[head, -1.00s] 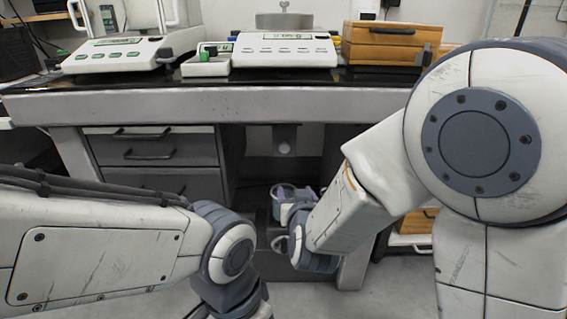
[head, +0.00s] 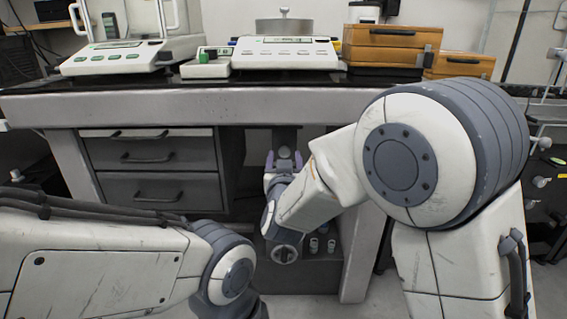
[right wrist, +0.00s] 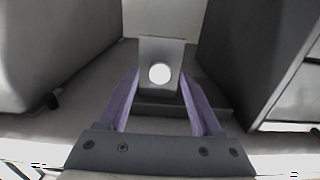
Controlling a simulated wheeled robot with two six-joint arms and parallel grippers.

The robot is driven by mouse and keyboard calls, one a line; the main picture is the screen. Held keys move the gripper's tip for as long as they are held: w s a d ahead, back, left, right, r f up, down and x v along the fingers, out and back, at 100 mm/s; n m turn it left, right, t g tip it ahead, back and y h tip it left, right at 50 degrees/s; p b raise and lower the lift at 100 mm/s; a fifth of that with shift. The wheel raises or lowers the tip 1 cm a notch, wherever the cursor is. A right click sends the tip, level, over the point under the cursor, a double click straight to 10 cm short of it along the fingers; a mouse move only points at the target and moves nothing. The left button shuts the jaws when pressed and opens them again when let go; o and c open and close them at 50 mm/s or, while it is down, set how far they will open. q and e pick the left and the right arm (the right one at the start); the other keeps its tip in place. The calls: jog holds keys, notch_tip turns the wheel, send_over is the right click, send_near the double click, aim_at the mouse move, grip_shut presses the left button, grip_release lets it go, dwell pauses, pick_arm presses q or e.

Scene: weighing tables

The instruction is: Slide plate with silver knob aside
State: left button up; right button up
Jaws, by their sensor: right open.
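The grey plate (right wrist: 160,48) stands upright in the wrist view, with a round, bright silver knob (right wrist: 160,73) on its face. In the head view the plate (head: 286,136) hangs under the table top in the knee space. There the knob is hidden behind my right gripper. My right gripper (head: 284,156) is open, with purple fingers pointing at the plate. In the right wrist view its fingertips (right wrist: 160,76) lie on either side of the knob; I cannot tell whether they touch it. My left arm shows at lower left, but its gripper is out of view.
The table (head: 190,104) has a thick front edge above my right gripper. A drawer unit (head: 155,165) stands left of the knee space and a table leg (head: 360,250) right. Small jars (head: 322,244) stand low inside. Balances (head: 285,53) and wooden boxes (head: 390,42) are on top.

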jog(key=shift+w, duration=0.45)
grip_shut()
dwell(1.1)
